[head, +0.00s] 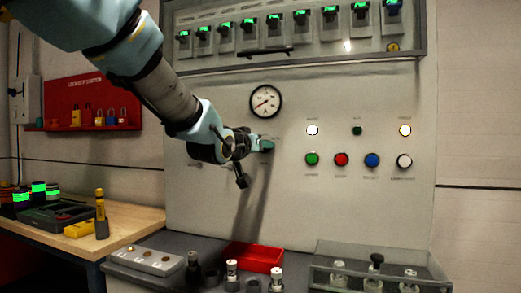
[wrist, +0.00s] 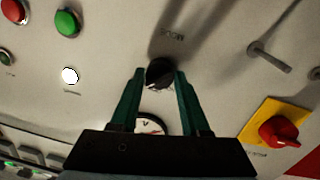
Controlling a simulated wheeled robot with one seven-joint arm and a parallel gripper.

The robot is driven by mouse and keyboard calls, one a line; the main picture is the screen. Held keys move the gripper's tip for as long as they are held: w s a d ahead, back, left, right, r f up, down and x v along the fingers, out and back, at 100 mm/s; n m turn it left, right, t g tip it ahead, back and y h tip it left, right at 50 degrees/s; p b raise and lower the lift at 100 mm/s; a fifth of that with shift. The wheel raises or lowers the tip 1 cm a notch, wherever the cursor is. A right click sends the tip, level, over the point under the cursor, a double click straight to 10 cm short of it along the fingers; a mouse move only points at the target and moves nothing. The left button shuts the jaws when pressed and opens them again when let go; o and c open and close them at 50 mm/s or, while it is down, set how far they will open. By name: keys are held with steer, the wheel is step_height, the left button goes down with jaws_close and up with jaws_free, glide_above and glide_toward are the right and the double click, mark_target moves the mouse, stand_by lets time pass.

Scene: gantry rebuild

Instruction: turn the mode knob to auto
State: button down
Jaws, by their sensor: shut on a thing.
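The mode knob (wrist: 159,72) is a round black knob on the pale panel, under my gripper in the wrist view. A MODE label shows beside it, upside down. My gripper (wrist: 160,77) has its two green fingers on either side of the knob, shut on it. A small pale mark shows near the knob's lower edge, but I cannot tell which setting it points at. In the head view my gripper (head: 267,145) reaches the panel below the round gauge, and the knob is hidden there by the fingers.
The gauge (head: 265,101) is just above my gripper in the head view. Lamps and push buttons (head: 341,159) are to the right. A red rotary switch (wrist: 279,131) on a yellow plate and a metal lever (wrist: 269,56) show in the wrist view. A red tray (head: 258,257) stands below.

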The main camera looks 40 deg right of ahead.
steer(key=shift+c, duration=2)
jaws_free()
steer(key=b+v, duration=0.2)
steer(key=v, duration=0.8)
steer(key=shift+s+a, duration=0.15)
steer(key=shift+a, duration=0.2)
